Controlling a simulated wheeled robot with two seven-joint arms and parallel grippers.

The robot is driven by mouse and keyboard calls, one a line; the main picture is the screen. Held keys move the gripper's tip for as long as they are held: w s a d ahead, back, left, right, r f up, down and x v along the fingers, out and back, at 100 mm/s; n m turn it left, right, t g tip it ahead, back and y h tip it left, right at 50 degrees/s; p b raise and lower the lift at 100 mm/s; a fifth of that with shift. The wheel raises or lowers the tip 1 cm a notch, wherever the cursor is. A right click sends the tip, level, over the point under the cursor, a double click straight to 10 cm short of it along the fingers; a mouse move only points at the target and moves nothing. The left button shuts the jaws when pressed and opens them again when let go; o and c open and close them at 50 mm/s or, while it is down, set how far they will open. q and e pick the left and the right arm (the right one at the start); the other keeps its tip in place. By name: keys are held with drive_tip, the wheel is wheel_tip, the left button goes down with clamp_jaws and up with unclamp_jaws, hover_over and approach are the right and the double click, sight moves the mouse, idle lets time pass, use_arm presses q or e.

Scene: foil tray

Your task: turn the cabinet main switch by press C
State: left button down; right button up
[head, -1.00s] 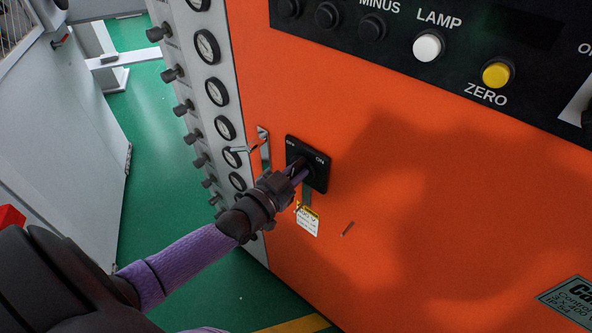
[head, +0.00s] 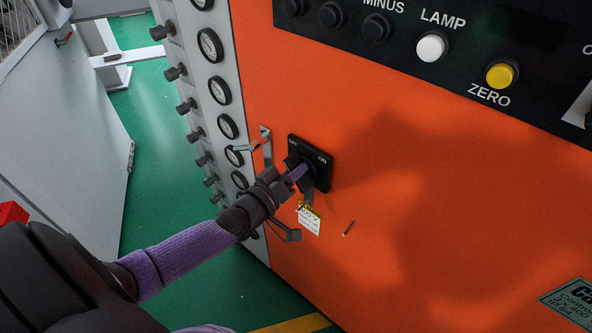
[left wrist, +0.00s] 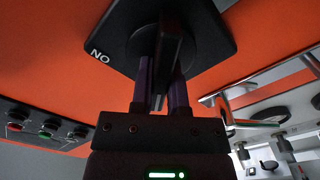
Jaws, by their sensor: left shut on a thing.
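The main switch is a black square plate (head: 322,168) marked OFF at upper left and ON at upper right, on the orange cabinet front. Its dark knob (left wrist: 171,45) stands out from the plate and shows between my fingers in the left wrist view. My left gripper (head: 296,174) reaches in from the lower left and is shut on the knob, with one purple finger on each side. In the left wrist view the plate sits tilted relative to the gripper (left wrist: 163,75). The gripper hides part of the knob in the head view. My right gripper is not in view.
A metal door handle (head: 266,146) stands close left of the switch, and a tag (head: 309,219) hangs below it. Gauges (head: 220,90) and protruding knobs line the grey side panel. A black panel with a white LAMP button (head: 431,47) is above. Green floor is clear at left.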

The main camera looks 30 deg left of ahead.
use_arm(q)
drive_tip(key=shift+n, duration=0.6)
drive_tip(key=shift+f, duration=0.1)
drive_tip(key=c, duration=0.6)
unclamp_jaws()
drive_tip(key=shift+s, duration=0.1)
drive_tip(key=s, duration=0.3)
drive_tip(key=s+a+p, duration=0.1)
drive_tip(key=s, duration=0.5)
drive_tip(key=shift+s+a+p, duration=0.2)
drive_tip(key=shift+s+p, duration=0.15)
